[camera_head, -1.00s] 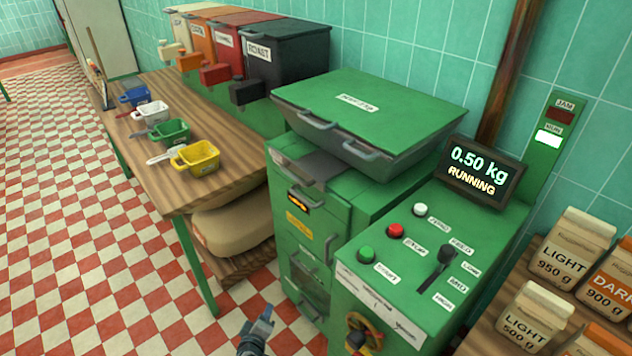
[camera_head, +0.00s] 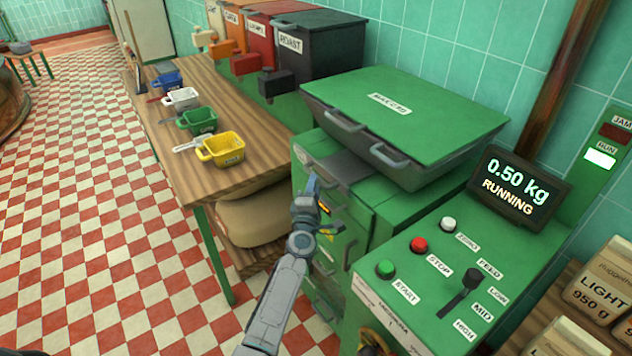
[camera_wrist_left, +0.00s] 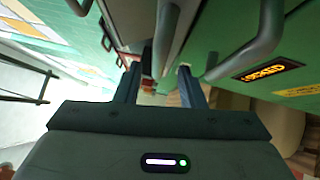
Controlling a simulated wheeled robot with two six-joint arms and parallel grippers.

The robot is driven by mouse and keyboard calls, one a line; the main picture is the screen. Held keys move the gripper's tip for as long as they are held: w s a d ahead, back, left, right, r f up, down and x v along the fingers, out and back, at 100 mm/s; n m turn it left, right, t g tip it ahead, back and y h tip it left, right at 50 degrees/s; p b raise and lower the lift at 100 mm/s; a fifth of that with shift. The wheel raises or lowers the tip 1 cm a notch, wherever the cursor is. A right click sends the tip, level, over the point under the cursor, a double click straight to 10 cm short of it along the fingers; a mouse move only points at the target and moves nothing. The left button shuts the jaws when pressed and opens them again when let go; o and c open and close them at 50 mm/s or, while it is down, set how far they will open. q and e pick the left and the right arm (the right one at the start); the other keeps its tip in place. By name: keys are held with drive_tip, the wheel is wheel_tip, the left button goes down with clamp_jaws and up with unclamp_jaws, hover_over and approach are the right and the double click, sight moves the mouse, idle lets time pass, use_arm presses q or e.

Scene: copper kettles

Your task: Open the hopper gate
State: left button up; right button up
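The green hopper (camera_head: 405,115) with its lid shut sits on the green machine. Under it, a grey gate plate (camera_head: 352,168) shows at the front edge. My left gripper (camera_head: 312,188) is in front of the machine, just below the gate plate, and partly covers the handle there. In the left wrist view the two fingers (camera_wrist_left: 160,88) are apart, and a grey bar handle (camera_wrist_left: 167,38) shows ahead between them. I cannot tell whether they touch it. A second grey handle (camera_wrist_left: 258,42) is to the right, beside an orange LOCKED display (camera_wrist_left: 268,72). My right gripper is not in view.
The control panel with buttons (camera_head: 419,245), feed lever (camera_head: 470,280) and screen reading 0.50 kg RUNNING (camera_head: 514,188) is to the right. A wooden table (camera_head: 240,175) with coloured scoops (camera_head: 221,148) stands left. Tiled floor (camera_head: 100,220) is free at left.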

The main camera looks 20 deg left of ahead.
use_arm(q)
drive_tip(key=shift+w+a+r, duration=0.1)
drive_tip(key=shift+w, duration=0.6)
drive_tip(key=shift+w+a+r, duration=0.1)
drive_tip(key=shift+w, duration=0.6)
drive_tip(key=shift+c, duration=0.3)
